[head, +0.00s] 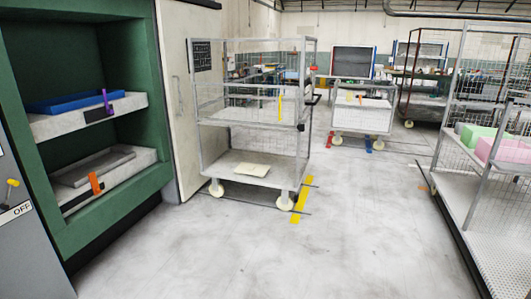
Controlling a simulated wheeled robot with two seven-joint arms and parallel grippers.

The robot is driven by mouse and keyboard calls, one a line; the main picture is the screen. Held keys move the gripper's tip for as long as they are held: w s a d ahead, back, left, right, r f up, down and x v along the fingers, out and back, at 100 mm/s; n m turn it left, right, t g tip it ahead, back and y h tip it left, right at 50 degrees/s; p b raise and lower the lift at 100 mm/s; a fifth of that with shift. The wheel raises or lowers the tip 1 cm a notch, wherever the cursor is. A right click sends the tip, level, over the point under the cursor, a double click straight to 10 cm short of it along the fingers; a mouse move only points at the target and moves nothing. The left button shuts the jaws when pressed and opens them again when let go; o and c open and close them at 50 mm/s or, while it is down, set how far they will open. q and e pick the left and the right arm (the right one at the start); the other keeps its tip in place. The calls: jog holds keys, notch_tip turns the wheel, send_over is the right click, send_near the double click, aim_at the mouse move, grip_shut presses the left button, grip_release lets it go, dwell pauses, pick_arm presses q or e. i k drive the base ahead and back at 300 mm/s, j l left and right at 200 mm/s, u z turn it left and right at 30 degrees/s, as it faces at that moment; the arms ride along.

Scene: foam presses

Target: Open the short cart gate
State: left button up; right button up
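A grey wire-mesh cage cart (205,137) stands on white wheels left of the middle in the head view. It has a middle shelf and a bottom deck with a flat cream-coloured piece (251,170) on it. Mesh panels close at least part of its sides. A yellow upright strip (280,106) shows on its far side, and a small dark fitting (301,127) sits on its right front post. I cannot tell which panel is the short gate, or whether it is latched. Neither of my grippers is in view.
A green press (120,212) with two shelves stands at the left, beside a pale door (175,90). A smaller cart (362,119) stands behind. A mesh rack (497,185) with green and pink foam blocks stands right. The floor in front is clear, with yellow tape (302,200).

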aim_at(296, 92)
jog(key=i, duration=3.2)
